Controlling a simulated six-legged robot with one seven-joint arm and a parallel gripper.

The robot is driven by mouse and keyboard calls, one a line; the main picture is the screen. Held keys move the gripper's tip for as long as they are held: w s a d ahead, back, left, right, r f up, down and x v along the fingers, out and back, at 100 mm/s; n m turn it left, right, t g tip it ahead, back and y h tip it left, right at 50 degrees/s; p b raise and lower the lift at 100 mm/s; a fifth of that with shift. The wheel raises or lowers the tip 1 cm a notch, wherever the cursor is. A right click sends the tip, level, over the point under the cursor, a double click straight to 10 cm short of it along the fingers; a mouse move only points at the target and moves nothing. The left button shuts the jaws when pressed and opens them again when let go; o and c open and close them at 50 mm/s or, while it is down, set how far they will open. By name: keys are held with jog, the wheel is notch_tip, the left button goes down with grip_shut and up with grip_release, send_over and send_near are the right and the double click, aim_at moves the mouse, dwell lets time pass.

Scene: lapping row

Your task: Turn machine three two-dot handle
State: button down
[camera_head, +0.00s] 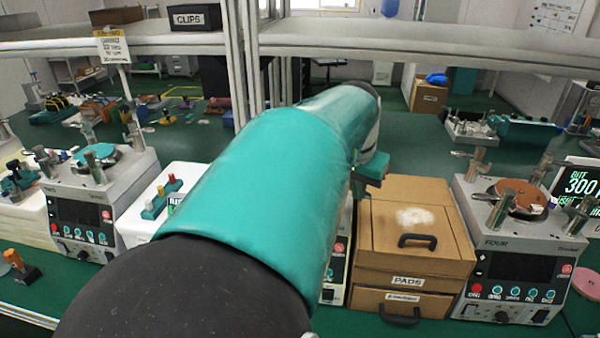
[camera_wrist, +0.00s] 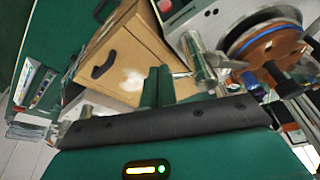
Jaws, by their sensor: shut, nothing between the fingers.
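Machine three (camera_head: 337,268) is mostly hidden behind my arm in the head view; a strip of its front shows left of the cardboard box. In the wrist view, the machine at the right, which appears to be machine three, has a copper-coloured plate with a blue rim (camera_wrist: 262,46) and upright metal posts. One metal post with a side bar (camera_wrist: 201,62) stands just right of my gripper (camera_wrist: 157,84), whose fingers are shut and empty. I cannot tell whether they touch the bar. No dot marks are readable. In the head view my gripper (camera_head: 372,168) is partly hidden by my arm.
A cardboard box (camera_head: 420,262) labelled PADS stands right of machine three, close beside my gripper. Machine four (camera_head: 515,255) is at the right and machine two (camera_head: 85,205) at the left. A shelf (camera_head: 440,42) crosses above the green bench, with metal uprights (camera_head: 240,60) behind my arm.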

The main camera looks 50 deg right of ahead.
jog(key=shift+d, duration=0.15)
jog(key=shift+s+d+n+t, duration=0.15)
jog(key=shift+d+n+t, duration=0.35)
jog(key=shift+n, duration=0.8)
jog(key=shift+s+d+n+t, duration=0.2)
jog(key=shift+d+n, duration=0.55)
jog(key=shift+n, duration=0.55)
